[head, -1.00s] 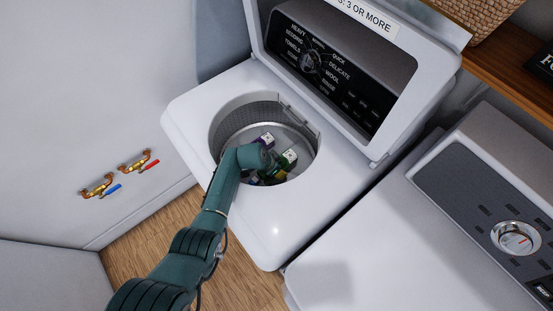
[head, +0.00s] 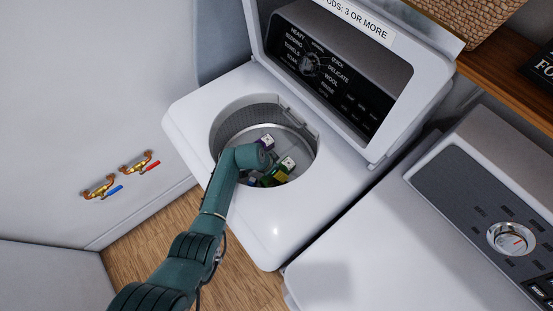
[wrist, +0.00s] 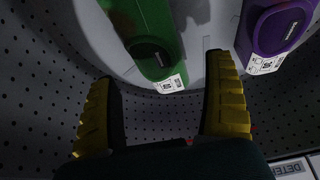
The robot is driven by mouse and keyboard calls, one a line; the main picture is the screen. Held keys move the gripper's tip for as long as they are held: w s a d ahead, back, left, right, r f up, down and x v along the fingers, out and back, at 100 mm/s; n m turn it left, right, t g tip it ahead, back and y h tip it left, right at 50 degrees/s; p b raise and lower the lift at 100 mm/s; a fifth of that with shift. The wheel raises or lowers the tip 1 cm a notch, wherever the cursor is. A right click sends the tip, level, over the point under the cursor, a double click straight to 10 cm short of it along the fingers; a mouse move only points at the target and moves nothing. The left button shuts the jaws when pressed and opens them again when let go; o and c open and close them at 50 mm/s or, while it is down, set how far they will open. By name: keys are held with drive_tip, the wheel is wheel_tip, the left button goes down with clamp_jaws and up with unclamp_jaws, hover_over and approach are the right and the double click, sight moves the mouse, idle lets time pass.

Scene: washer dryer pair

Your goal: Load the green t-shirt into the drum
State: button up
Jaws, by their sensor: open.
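A green block-like item (wrist: 155,35) with a dark recess and a white printed label lies on the drum floor in the wrist view. It does not look like a loose shirt. It also shows inside the washer drum (head: 232,122) in the head view (head: 280,174). My gripper (wrist: 162,68) is open inside the drum, its two yellow fingers apart with the end of the green item between their tips in the picture. Whether they touch it I cannot tell. In the head view my wrist hides most of the gripper.
A purple labelled item (wrist: 275,28) lies beside the green one. The perforated drum wall (wrist: 35,85) surrounds my fingers closely. The washer lid (head: 395,105) stands open behind the drum. A second machine (head: 400,235) stands at right, and brass valves (head: 120,176) are on the left wall.

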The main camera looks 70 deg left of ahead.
drive_tip(key=p+v, duration=0.1)
drive_tip(key=v, duration=0.5)
idle(0.3)
